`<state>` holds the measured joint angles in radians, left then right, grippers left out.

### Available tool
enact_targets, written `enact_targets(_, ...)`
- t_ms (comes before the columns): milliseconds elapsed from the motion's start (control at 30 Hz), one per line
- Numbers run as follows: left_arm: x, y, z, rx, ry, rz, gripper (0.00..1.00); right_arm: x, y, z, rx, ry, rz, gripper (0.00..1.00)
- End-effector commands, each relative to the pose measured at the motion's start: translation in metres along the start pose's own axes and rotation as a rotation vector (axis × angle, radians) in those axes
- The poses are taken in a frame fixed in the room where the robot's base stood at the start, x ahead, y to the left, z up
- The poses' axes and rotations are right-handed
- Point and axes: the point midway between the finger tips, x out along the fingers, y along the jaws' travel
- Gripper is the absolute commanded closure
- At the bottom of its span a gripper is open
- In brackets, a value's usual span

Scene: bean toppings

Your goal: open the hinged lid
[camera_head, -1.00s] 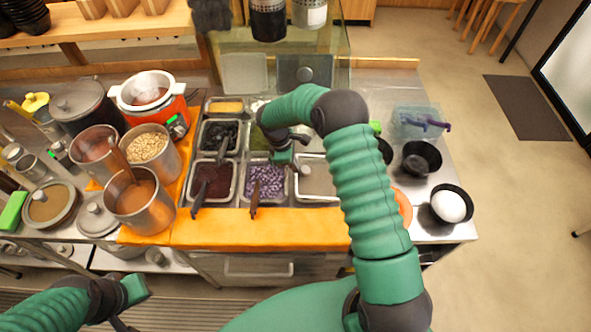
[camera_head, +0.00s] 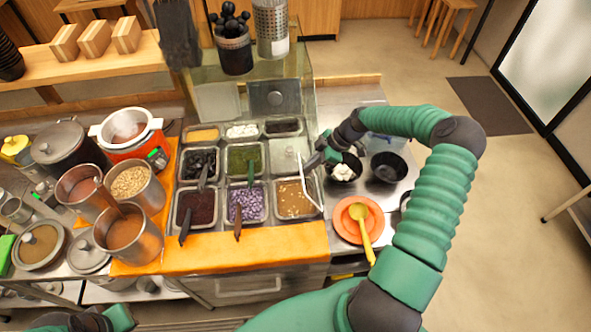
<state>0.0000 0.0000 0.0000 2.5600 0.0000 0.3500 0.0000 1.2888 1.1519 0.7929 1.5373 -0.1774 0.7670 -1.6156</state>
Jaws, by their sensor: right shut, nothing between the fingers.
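The hinged lid (camera_head: 309,185) shows as a thin, pale raised edge along the right side of the front right compartment (camera_head: 294,199), whose brown contents are exposed. The lid looks tilted up steeply. My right gripper (camera_head: 314,160) is shut and empty, close to the lid's upper edge on its right. I cannot tell whether they touch. Of my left gripper (camera_head: 92,321), only a dark part shows at the bottom left edge; its fingers cannot be made out.
Several topping pans fill the counter, with purple beans (camera_head: 247,204) left of the open compartment. Dark bowls (camera_head: 388,168) and an orange plate (camera_head: 350,222) with a yellow spoon (camera_head: 364,232) stand right. Steel pots (camera_head: 128,236) and an orange cooker (camera_head: 131,145) crowd the left.

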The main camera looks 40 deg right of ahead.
Motion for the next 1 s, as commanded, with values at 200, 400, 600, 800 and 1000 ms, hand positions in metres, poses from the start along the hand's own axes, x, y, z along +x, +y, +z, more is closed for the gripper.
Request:
enact_targets(200, 0.021, 0.0, 0.005, 0.0, 0.0, 0.0, 1.0, -0.015, 0.004, 0.026, 0.01, 0.161, -0.013, 1.0)
enact_targets(400, 0.032, 0.0, 0.008, 0.0, 0.0, 0.0, 1.0, -0.028, 0.005, 0.039, 0.007, 0.195, -0.019, 1.0)
enact_targets(600, 0.037, 0.0, 0.009, 0.0, 0.0, 0.0, 1.0, -0.034, 0.005, 0.046, 0.007, 0.194, -0.02, 1.0)
enact_targets(800, 0.038, 0.0, 0.009, 0.0, 0.0, 0.0, 1.0, -0.036, 0.005, 0.049, 0.007, 0.193, -0.022, 1.0)
enact_targets(1000, 0.038, 0.0, 0.009, 0.0, 0.0, 0.0, 1.0, -0.036, 0.005, 0.049, 0.007, 0.192, -0.023, 1.0)
